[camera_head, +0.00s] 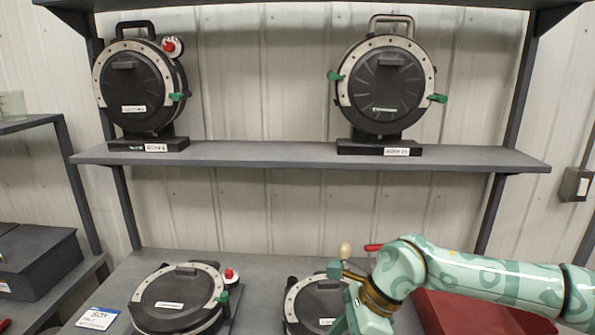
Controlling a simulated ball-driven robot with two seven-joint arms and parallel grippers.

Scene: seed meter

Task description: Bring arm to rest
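My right arm (480,275), mint green, reaches in from the right above the workbench. Its wrist bends down in front of the lower right seed meter (313,303) and hides part of it. The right gripper is around the bottom edge of the view; its fingertips cannot be made out, so its opening and contact cannot be told. My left arm and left gripper are not in view. Another seed meter (178,303), round and black with a pale rim and green latch, lies on the bench at left.
Two upright seed meters, one left (135,88) and one right (385,85), stand on the grey shelf (270,155). A dark red box (480,314) lies beneath my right arm. A cream knob (345,250) shows beside my wrist. A dark case (35,260) sits far left. Bench between meters is clear.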

